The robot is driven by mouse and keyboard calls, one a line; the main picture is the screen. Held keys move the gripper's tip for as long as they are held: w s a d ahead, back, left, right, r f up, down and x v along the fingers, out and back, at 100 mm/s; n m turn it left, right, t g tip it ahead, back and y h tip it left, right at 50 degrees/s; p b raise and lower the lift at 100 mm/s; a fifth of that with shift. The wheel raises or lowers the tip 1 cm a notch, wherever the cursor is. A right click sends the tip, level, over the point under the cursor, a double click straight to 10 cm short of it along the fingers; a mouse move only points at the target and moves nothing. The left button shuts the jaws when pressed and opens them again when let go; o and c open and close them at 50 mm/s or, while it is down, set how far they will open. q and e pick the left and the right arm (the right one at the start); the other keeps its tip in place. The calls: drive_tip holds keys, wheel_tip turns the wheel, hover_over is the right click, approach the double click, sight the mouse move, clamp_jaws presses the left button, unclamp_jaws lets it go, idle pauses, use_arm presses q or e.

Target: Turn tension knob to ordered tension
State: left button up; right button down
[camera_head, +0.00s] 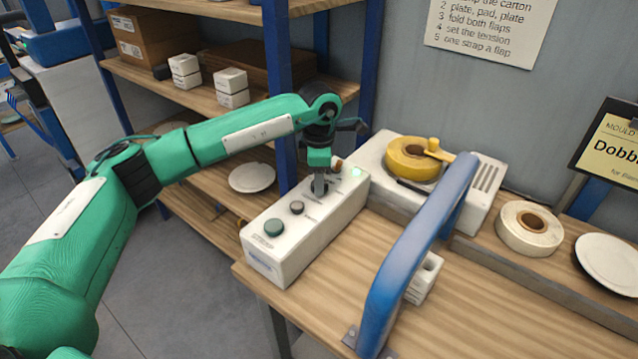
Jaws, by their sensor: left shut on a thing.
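A white control box (290,245) stands at the left end of the wooden table in the head view. My right gripper is not in view.
A blue curved bar (415,255) rises from the table right of the box. Behind it is a white machine (480,190) with a yellow tape roll (412,160). A white tape roll (528,228) and plate (608,262) lie right. Shelves (225,185) stand close behind my left arm.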

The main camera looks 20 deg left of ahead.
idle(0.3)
use_arm(q)
drive_tip(key=o, duration=1)
